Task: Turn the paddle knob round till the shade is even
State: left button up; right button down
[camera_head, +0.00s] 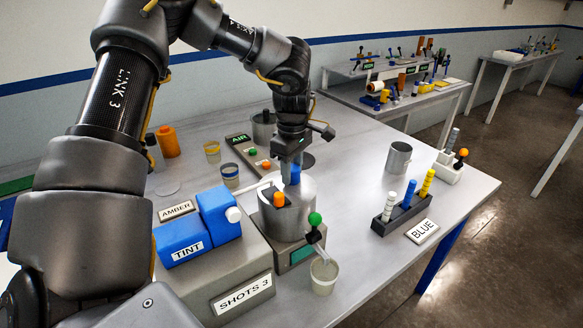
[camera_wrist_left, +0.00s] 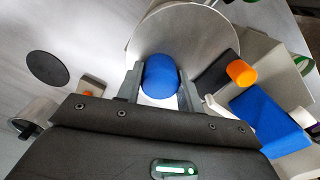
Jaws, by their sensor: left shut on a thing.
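The paddle knob (camera_head: 295,174) is a blue cylinder standing above the silver round bath (camera_head: 301,205). In the wrist view the blue knob (camera_wrist_left: 161,76) sits between the two fingers of my left gripper (camera_wrist_left: 160,85), with the pale bath lid (camera_wrist_left: 185,28) beyond it. My left gripper (camera_head: 291,163) comes down on the knob from above and is shut on it. The resin inside the bath is hidden by the lid, so its shade cannot be seen. My right gripper is not in view.
A blue TINT block (camera_head: 182,240) stands on the SHOTS 3 box (camera_head: 240,288) at the left. A small cup (camera_head: 324,276) stands below the green-knobbed tap (camera_head: 315,219). A rack of capped sticks (camera_head: 402,214) and a metal mug (camera_head: 398,157) stand to the right, with free table between.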

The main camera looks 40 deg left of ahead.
aim_at(292, 167)
pick_arm(q)
jog(key=m, duration=0.4)
jog(key=shift+r+m, duration=0.1)
jog(key=shift+m, duration=0.2)
jog(key=m+p, duration=0.1)
jog(key=m, duration=0.3)
jog(key=shift+m, duration=0.3)
jog(key=o, duration=1)
notch_tip(292, 167, up, 11)
jog(key=shift+f, duration=0.2)
dwell(0.4)
